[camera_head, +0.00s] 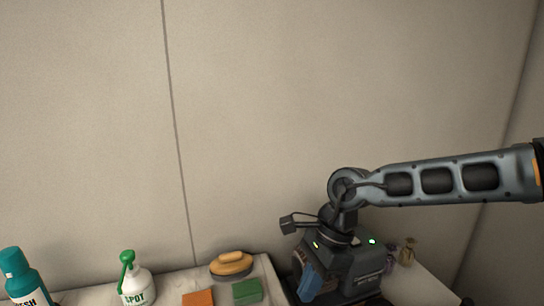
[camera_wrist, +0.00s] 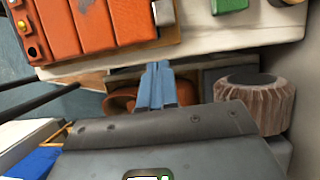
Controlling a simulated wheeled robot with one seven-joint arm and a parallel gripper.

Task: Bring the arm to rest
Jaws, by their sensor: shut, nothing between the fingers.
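My gripper (camera_head: 310,285) points downward at the bottom of the head view, with my grey arm reaching in from the right. In the wrist view its blue-grey fingers (camera_wrist: 157,86) are together, with nothing between them. They hang in front of the edge of a pale shelf (camera_wrist: 215,38). An orange ribbed case (camera_wrist: 100,25) is close to the fingertips at the upper left of the wrist view. I cannot tell whether the fingers touch anything.
A wrapped dark-topped roll (camera_wrist: 255,100) is right of the fingers. Bare wall (camera_head: 260,110) stands behind.

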